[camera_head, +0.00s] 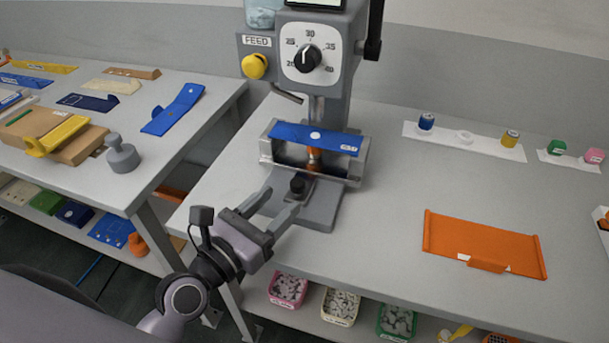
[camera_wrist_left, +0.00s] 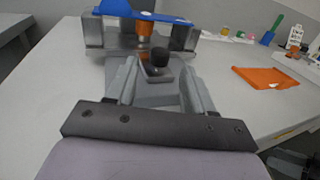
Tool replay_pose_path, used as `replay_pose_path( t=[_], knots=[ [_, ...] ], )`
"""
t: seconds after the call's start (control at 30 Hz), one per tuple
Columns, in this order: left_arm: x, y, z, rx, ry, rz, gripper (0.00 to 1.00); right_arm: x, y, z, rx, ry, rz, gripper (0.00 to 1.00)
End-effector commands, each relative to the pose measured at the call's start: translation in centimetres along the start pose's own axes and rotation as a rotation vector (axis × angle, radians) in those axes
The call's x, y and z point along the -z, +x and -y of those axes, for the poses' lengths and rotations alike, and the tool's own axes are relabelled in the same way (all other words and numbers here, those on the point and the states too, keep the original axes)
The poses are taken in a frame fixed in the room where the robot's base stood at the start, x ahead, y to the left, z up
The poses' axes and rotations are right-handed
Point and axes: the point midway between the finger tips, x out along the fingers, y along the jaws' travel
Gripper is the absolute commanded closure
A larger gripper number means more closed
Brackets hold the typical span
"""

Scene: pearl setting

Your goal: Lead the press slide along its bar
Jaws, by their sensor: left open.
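The press (camera_head: 322,110) stands on the middle table. At its foot is a slide with a black round knob (camera_head: 297,185), which also shows in the left wrist view (camera_wrist_left: 159,56). A blue plate (camera_head: 315,138) with a white dot lies across the grey holder above the slide. An orange part (camera_head: 314,158) shows beneath the plate. My left gripper (camera_head: 277,203) is open, with its fingers pointing toward the knob, one on each side in the wrist view. I cannot tell whether they touch it. The bar is not clearly seen.
An orange tray (camera_head: 484,245) lies on the right of the table. White strips with small spools (camera_head: 464,139) lie at the back right. A left table holds a grey weight (camera_head: 121,154) and coloured plates. Bins (camera_head: 288,288) sit on a shelf below. The table between press and orange tray is clear.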

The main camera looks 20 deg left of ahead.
Motion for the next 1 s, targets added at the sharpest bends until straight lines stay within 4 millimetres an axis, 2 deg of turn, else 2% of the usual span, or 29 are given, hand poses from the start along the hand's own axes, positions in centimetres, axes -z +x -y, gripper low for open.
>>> replay_pose_path(
  t=[0.2,0.5,0.9,0.93,1.0],
  knots=[
    [-0.1,2.7,0.0,0.000,0.000,0.004,0.48,-0.9,-0.2,0.2,0.004,0.002,0.022,0.57],
    [-0.1,6.0,0.0,0.001,0.002,0.001,0.48,-0.8,-0.2,0.3,0.005,0.004,0.019,0.57],
    [0.0,6.7,0.1,0.001,0.001,0.000,0.48,-0.4,-0.1,0.4,0.004,0.009,0.011,0.57],
    [0.0,6.7,0.0,0.001,0.001,0.000,0.54,-0.4,-0.1,0.4,0.004,0.008,0.010,0.57],
    [0.0,6.7,0.0,0.001,0.002,0.000,0.77,-0.4,-0.1,0.4,0.004,0.008,0.010,0.57]
  ],
)
